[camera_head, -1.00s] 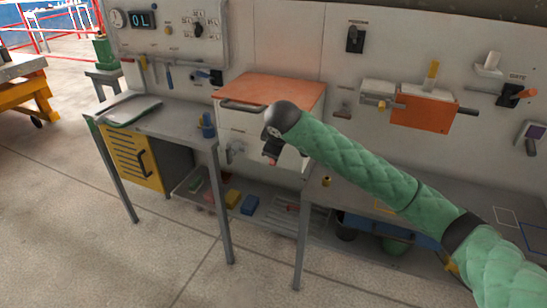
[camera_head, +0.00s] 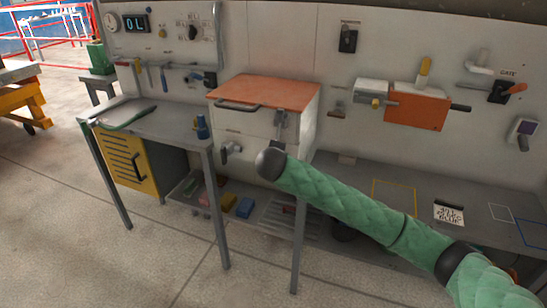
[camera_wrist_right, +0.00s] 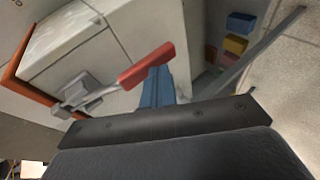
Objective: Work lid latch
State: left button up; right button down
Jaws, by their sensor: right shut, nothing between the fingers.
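The white box (camera_head: 243,145) with an orange lid (camera_head: 265,91) stands at the bench, its lid down. Its latch shows in the right wrist view as a grey bracket (camera_wrist_right: 82,93) with an arm ending in a red handle (camera_wrist_right: 146,66). In the head view, a grey latch part (camera_head: 280,117) sits on the box front just under the lid. My right gripper (camera_wrist_right: 157,84) is shut and empty, its blue fingers right at the red handle; whether they touch it I cannot tell. In the head view my wrist hides most of the gripper. My left gripper is not in view.
A grey lever (camera_head: 231,149) sticks out of the box's left front. A grey side table (camera_head: 165,122) stands to the left, over a yellow cabinet (camera_head: 125,158). Coloured blocks lie on the low shelf. An orange panel (camera_head: 417,107) hangs on the back wall.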

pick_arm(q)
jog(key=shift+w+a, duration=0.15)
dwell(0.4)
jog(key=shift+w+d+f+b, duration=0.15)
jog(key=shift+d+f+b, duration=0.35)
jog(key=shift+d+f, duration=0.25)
pick_arm(e)
jog(key=v, duration=0.7)
jog(key=shift+s+r, duration=0.15)
jog(key=shift+s, duration=0.15)
